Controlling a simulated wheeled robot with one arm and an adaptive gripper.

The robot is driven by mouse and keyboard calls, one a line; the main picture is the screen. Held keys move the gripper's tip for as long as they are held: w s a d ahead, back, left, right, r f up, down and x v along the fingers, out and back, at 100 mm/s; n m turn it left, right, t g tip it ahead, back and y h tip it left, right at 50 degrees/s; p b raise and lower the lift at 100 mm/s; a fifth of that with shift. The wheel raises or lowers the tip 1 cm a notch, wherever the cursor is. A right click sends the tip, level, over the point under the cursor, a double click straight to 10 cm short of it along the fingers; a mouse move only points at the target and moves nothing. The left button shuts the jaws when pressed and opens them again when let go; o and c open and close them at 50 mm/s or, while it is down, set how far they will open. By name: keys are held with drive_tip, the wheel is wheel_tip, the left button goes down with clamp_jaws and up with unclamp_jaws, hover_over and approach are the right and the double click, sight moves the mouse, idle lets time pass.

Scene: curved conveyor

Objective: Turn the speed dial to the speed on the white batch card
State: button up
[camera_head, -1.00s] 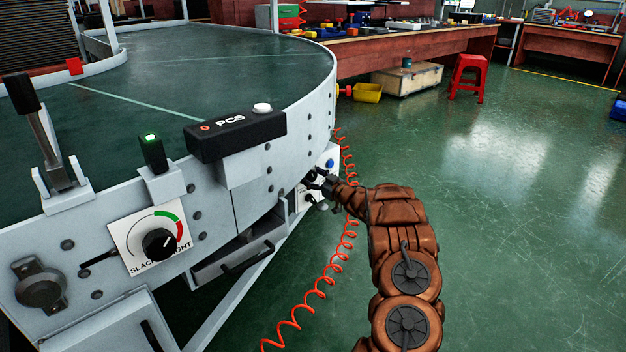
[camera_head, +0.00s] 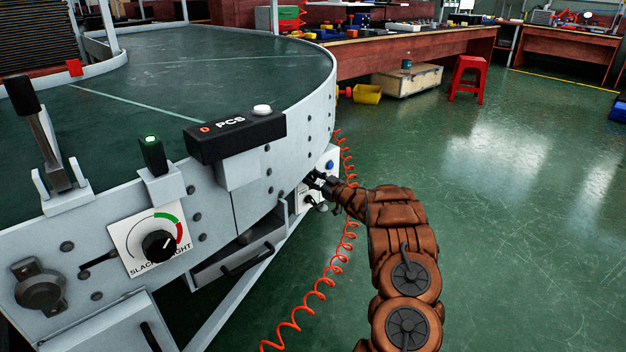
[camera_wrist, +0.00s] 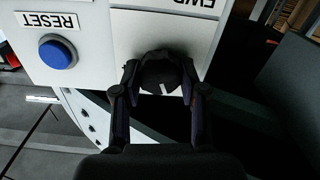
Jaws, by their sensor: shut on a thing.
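My gripper (camera_head: 314,180) is at a white control box (camera_head: 330,164) on the conveyor's side. In the wrist view, my gripper (camera_wrist: 160,70) has one finger on each side of a round black knob (camera_wrist: 160,76) and is shut on it. The knob has a short white mark pointing down in the picture. An upside-down label, apparently FWD, is partly cut off above it. Any other markings around the knob are hidden or out of frame, so I cannot tell whether it is the speed dial. I see no white batch card.
A blue RESET button (camera_wrist: 57,52) is beside the knob. A SLACK/TIGHT dial (camera_head: 158,246), PCS counter (camera_head: 235,137), green-lit switch (camera_head: 151,153) and black-handled lever (camera_head: 40,130) are on the conveyor. A red coiled cable (camera_head: 327,282) hangs near my arm. The floor to the right is open.

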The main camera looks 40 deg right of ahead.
drive_tip(key=shift+n, duration=0.3)
drive_tip(key=n, duration=0.3)
drive_tip(key=shift+a+n, duration=0.1)
drive_tip(key=shift+n, duration=2.5)
drive_tip(key=shift+w, duration=0.1)
drive_tip(key=o, duration=1.1)
drive_tip(key=shift+o, duration=0.2)
drive_tip(key=s, duration=1.2)
drive_tip(key=shift+a, duration=0.15)
